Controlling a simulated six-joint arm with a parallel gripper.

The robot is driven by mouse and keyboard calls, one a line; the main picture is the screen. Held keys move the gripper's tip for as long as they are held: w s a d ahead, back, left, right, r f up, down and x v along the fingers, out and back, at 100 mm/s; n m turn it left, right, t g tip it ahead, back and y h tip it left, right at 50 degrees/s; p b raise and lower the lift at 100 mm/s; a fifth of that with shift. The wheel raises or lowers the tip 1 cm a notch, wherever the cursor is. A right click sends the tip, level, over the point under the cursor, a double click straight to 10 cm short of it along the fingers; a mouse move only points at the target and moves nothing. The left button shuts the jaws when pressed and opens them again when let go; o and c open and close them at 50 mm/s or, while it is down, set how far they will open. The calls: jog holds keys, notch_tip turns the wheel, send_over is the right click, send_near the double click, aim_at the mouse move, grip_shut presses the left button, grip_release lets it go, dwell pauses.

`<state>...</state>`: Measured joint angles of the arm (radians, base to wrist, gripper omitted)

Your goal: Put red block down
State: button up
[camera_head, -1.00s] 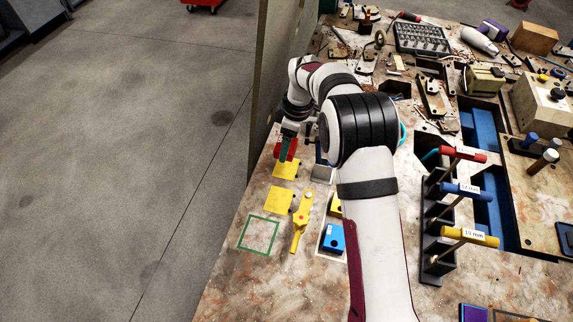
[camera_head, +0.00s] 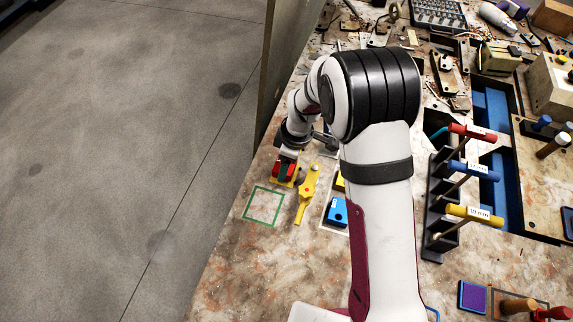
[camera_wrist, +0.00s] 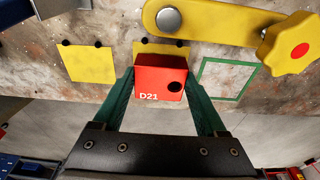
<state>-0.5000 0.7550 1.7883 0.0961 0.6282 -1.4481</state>
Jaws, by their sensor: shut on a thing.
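The red block (camera_wrist: 158,82), marked D21 with a dark round hole, is between the green fingers of my gripper (camera_wrist: 160,90) in the wrist view. In the head view my gripper (camera_head: 286,165) is shut on the red block (camera_head: 279,171) over a yellow square pad (camera_head: 289,183). The wrist view shows this pad (camera_wrist: 160,47) partly hidden behind the block. I cannot tell whether the block touches the pad. An empty green square outline (camera_head: 264,206) lies just nearer on the table; it also shows to the right in the wrist view (camera_wrist: 225,79).
Another yellow pad (camera_wrist: 88,63) lies left in the wrist view. A yellow lever with a knob (camera_head: 306,193) lies right of my gripper, and a blue block (camera_head: 337,212) beyond it. A rack of coloured-handled tools (camera_head: 440,208) stands farther right.

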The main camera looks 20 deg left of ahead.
aim_at(294, 166)
jog(key=shift+f, duration=0.7)
jog(key=shift+f, duration=0.1)
jog(key=o, duration=1.5)
notch_tip(294, 166, up, 12)
jog(key=d, duration=0.2)
jog(key=s+d+r+m, duration=0.8)
jog(key=d+m, duration=0.2)
jog(key=s+d+m, duration=0.2)
jog(key=s+m, duration=0.2)
jog(key=s, duration=0.1)
jog(key=s+d+r+m, duration=0.1)
jog(key=s+d+m, duration=0.2)
jog(key=s+m, duration=0.2)
jog(key=s+d+m, duration=0.2)
jog(key=s+m, duration=0.2)
jog(key=s, duration=0.1)
jog(key=shift+s+d+r+m, duration=0.1)
jog(key=shift+d+r+m, duration=0.05)
jog(key=shift+d+m, duration=0.15)
